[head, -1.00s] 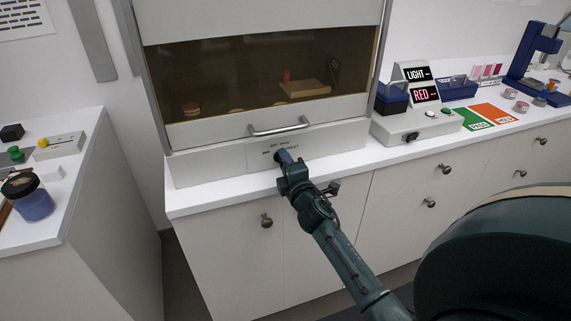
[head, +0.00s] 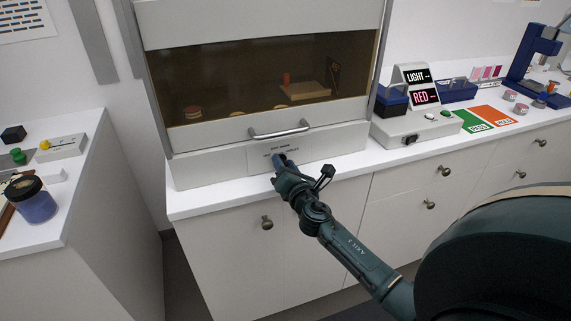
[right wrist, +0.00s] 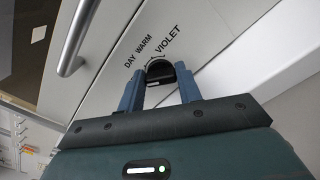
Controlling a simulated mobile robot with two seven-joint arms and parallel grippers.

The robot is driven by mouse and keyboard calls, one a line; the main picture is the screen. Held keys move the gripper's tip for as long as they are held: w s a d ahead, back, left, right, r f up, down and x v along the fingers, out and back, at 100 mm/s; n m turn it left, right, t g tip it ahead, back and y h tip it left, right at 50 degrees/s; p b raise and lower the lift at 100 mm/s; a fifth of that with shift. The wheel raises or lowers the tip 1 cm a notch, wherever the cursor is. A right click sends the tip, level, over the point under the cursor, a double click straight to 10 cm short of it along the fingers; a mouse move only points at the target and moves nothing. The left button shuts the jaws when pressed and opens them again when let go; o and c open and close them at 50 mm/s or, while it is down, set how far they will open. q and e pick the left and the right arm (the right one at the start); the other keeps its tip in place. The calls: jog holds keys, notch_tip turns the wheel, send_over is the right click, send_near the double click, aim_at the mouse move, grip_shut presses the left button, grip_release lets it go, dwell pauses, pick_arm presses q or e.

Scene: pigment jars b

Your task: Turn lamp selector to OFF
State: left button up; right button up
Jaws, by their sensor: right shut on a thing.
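The lamp selector is a dark round knob (right wrist: 159,69) on the pale front panel (head: 330,146) below the cabinet's glass. In the right wrist view, the labels DAY, WARM and VIOLET are printed around it. No OFF label is readable, and the knob's pointer cannot be made out. My right gripper (head: 281,163) is at the panel, shut on the knob. The right wrist view shows its two blue fingers (right wrist: 158,88) on either side of the knob. In the head view the gripper mostly hides the knob. My left gripper is not in view.
A metal bar handle (head: 279,130) sits just above the panel. To the right stand a control box with LIGHT and RED signs (head: 424,96) and green and orange mats (head: 496,115). A side counter at left holds a blue jar (head: 36,205). The white counter ledge (head: 225,204) is clear.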

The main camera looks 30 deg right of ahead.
jog(key=shift+n, duration=0.6)
jog(key=o, duration=1)
jog(key=b+v, duration=0.1)
jog(key=v, duration=1.2)
jog(key=shift+s, duration=0.15)
